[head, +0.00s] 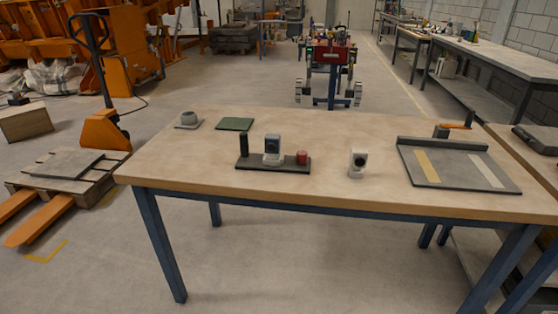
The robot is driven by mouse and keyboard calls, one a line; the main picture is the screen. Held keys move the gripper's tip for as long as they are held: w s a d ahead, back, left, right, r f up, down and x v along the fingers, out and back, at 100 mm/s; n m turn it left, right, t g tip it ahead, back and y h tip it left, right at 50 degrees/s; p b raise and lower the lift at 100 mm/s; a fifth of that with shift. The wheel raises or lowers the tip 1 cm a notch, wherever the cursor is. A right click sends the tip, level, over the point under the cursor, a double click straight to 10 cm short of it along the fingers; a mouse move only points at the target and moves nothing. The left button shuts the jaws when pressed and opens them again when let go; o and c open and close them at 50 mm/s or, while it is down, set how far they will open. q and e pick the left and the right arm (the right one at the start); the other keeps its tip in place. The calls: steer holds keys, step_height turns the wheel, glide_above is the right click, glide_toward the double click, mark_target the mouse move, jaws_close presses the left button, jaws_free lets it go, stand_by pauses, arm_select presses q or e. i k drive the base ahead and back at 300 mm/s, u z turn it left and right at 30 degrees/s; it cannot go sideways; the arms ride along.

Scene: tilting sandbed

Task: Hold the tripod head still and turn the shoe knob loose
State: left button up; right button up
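A dark flat base (255,163) lies on the wooden table left of its middle. On it stand a black upright cylinder (244,145), a grey-white block with a dark face (272,149), and a short red cylinder (302,158) at the right end. This assembly may be the tripod head and the red piece its shoe knob, but I cannot tell for sure at this size. Neither of my grippers shows in the head view, and nothing is touching the assembly.
A small white device with a dark round face (358,163) stands to the right. A grey board with two strips (451,170) lies at the table's right. A green mat (234,124) and a grey round piece on a plate (189,120) lie at back left. The front left tabletop is clear.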

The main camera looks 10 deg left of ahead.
mark_target(302, 155)
steer(key=z, duration=1.6)
steer(key=i, duration=1.55)
steer(key=u, duration=2.8)
